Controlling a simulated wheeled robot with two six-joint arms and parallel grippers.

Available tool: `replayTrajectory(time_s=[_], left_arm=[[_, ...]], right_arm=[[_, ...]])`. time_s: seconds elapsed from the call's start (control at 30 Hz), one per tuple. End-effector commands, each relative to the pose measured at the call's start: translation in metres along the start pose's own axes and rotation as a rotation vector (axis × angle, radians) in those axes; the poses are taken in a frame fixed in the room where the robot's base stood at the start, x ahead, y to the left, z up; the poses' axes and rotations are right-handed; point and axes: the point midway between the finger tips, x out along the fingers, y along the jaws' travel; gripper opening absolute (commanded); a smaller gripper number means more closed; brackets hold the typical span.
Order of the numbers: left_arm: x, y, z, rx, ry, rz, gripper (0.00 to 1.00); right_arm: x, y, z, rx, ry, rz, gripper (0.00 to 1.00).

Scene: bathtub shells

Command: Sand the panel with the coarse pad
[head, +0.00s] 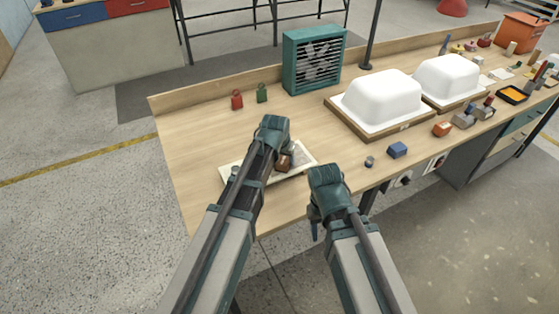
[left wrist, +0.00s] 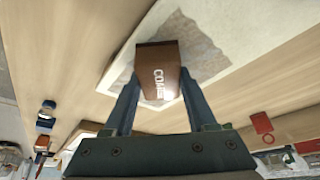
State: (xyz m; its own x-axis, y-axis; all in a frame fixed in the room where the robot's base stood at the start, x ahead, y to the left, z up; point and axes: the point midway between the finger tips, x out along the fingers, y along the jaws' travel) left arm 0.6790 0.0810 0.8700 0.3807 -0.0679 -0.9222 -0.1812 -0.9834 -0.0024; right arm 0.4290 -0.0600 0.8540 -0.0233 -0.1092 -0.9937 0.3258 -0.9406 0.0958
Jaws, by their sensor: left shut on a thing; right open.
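The panel (head: 306,157) is a pale, thin board lying flat on the near left of the bench. In the left wrist view, the panel (left wrist: 222,72) shows a rough grey patch. My left gripper (left wrist: 159,88) is shut on the coarse pad (left wrist: 158,62), a brown block with partly legible white lettering. The coarse pad also shows in the head view (head: 284,163), over the panel. I cannot tell whether it touches the panel. My right gripper (head: 316,222) is at the bench's front edge, right of the panel, its fingers mostly hidden; it is open.
Two white tub shells (head: 385,98) (head: 447,78) stand on wooden bases to the right. A teal fan box (head: 313,58) stands behind. Red (head: 237,100) and green (head: 262,93) tags lie at the back left. A blue block (head: 398,150) lies near the front edge.

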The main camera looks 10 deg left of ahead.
Motion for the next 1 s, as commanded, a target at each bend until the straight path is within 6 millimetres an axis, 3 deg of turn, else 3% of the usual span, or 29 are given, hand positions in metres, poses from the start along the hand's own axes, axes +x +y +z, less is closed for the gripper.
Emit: replayTrajectory(time_s=[0.63,1.0], left_arm=[[0.008,0.025,-0.025,0.001,0.001,0.003,0.13],[0.013,0.020,-0.030,-0.001,0.001,0.002,0.13]], right_arm=[[-0.002,0.000,0.000,0.000,0.000,0.000,0.50],[0.000,0.000,0.000,0.000,0.000,0.000,0.50]])
